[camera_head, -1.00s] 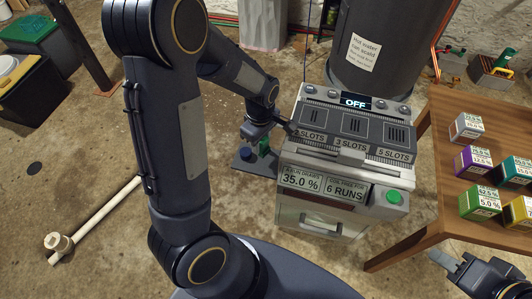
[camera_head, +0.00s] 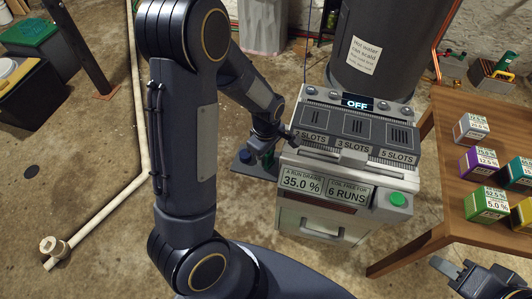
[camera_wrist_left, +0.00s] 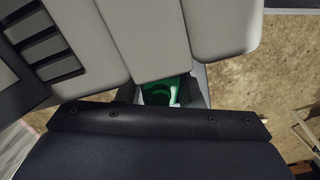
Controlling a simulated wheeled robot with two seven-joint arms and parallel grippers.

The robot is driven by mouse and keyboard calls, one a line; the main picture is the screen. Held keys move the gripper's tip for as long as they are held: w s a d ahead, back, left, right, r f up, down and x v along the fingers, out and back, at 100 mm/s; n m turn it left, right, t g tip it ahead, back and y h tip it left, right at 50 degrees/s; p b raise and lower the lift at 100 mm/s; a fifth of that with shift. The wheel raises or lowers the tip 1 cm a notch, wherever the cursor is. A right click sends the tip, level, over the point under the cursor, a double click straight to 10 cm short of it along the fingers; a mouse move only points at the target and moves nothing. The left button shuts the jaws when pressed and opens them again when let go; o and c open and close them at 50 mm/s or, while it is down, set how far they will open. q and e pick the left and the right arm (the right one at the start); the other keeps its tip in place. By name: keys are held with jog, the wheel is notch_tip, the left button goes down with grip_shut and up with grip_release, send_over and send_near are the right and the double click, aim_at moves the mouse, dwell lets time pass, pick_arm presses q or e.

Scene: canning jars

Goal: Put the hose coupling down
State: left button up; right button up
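I cannot make out the hose coupling for certain. A green piece (camera_wrist_left: 165,92) also shows in the left wrist view, mostly covered by grey and dark parts. My left gripper (camera_head: 288,135) is at the left front edge of the grey machine (camera_head: 345,155); its fingers are too small and hidden to read. My right gripper (camera_head: 448,267) is at the lower right, by the wooden table, with its fingers partly cut off from clear view.
The machine's display reads OFF, and a green button (camera_head: 397,199) is on its front. The wooden table (camera_head: 425,245) at right holds several coloured boxes. A white pipe (camera_head: 100,218) lies on the floor at left.

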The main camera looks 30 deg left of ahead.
pick_arm(q)
jog(key=o, duration=0.4)
jog(key=shift+r, duration=0.3)
notch_tip(320, 180, up, 12)
jog(key=p, duration=0.5)
jog(key=s+d+r+m+t+h, duration=0.2)
jog(key=s+r+m, duration=0.3)
jog(key=s+m, duration=0.2)
jog(key=s+d+r+m+t+h, duration=0.1)
jog(key=s+d+r+m+t, duration=0.1)
jog(key=s+r+m, duration=0.4)
jog(key=s+m+t, duration=0.1)
jog(key=s, duration=0.3)
jog(key=shift+r+m+t+h, duration=0.3)
jog(key=shift+h, duration=0.1)
jog(key=shift+s+d+r, duration=0.1)
